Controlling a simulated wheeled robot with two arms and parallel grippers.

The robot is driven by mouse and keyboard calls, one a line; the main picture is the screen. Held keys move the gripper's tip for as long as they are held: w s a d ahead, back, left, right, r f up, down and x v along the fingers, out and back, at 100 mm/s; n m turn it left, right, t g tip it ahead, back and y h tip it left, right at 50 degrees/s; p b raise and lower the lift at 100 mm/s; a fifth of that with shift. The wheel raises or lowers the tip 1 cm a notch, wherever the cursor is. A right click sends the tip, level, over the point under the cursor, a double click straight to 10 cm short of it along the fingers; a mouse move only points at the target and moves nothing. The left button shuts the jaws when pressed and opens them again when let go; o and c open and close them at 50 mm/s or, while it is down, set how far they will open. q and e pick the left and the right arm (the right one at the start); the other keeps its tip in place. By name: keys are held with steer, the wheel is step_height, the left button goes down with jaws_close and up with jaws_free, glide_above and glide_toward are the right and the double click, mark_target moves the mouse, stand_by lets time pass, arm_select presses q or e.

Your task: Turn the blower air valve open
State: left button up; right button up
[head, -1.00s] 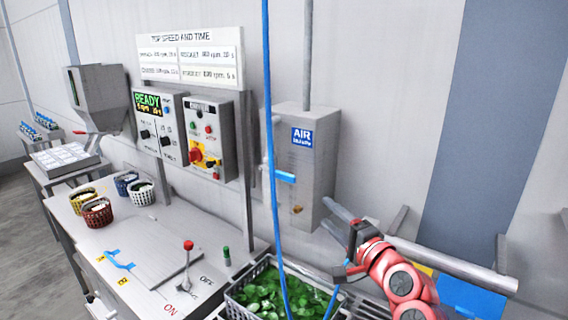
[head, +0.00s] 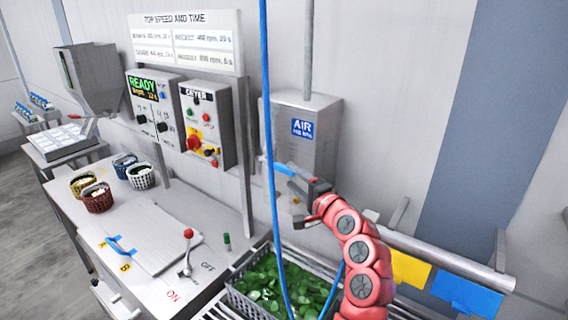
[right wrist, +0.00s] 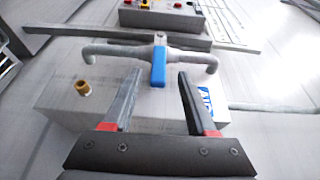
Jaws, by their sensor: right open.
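The blower air valve's blue lever (head: 284,169) is at the left side of the grey AIR box (head: 325,128) on the wall. In the right wrist view the lever (right wrist: 158,66) sits across a grey pipe (right wrist: 118,49) on the box. My right gripper (head: 291,184) is at the lower front of the AIR box, close to the lever. In the right wrist view my right gripper (right wrist: 160,78) is open, with the lever's end between or just beyond its fingertips; I see no contact. My left gripper is not in view.
A blue hose (head: 268,110) hangs just left of the lever. A crate of greens (head: 234,296) stands below. The dryer control box (head: 218,125) is on the left, above a steel bench with a red-knobbed lever (head: 188,234). A horizontal pipe (head: 450,262) runs at right.

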mark_target(287, 172)
steer(key=p+x, duration=0.1)
steer(key=x, duration=0.3)
steer(key=shift+w+a, duration=0.15)
steer(key=shift+w, duration=0.25)
steer(key=shift+w+a+f+p, duration=0.1)
steer(key=shift+w+a+p, duration=0.05)
steer(key=shift+w+p, duration=0.15)
steer(key=shift+c, duration=0.3)
jaws_close()
stand_by(0.7)
